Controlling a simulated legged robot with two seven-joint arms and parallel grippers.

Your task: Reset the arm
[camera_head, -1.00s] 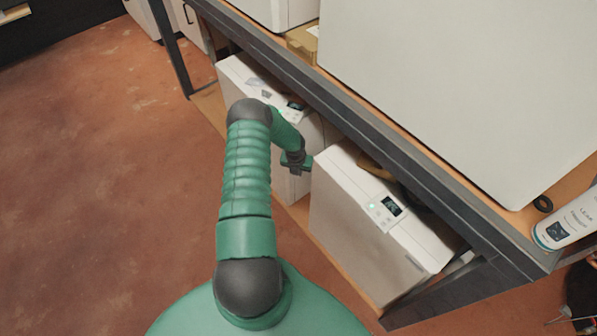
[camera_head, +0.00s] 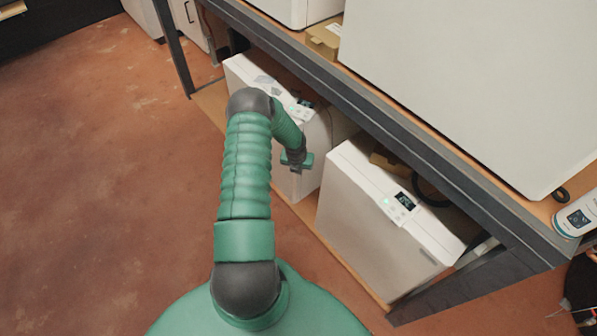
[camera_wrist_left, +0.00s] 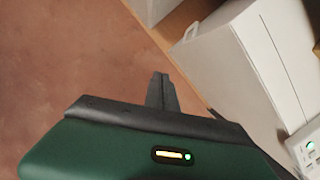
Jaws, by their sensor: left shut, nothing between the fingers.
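My left arm (camera_head: 246,170) is green with dark joints and reaches forward over the floor towards the lower shelf. My left gripper (camera_head: 304,166) is at its end, shut and empty, in front of the gap between two white heat pump units. In the left wrist view the shut dark fingers (camera_wrist_left: 161,92) point over the red floor beside the shelf edge. The right gripper is not in view.
The near white unit (camera_head: 385,215) with a lit display and the far white unit (camera_head: 250,75) stand on the lower shelf. A dark-framed bench (camera_head: 400,130) overhangs them, carrying a large white box (camera_head: 470,80) and a white bottle (camera_head: 577,217). Open red floor (camera_head: 90,190) lies left.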

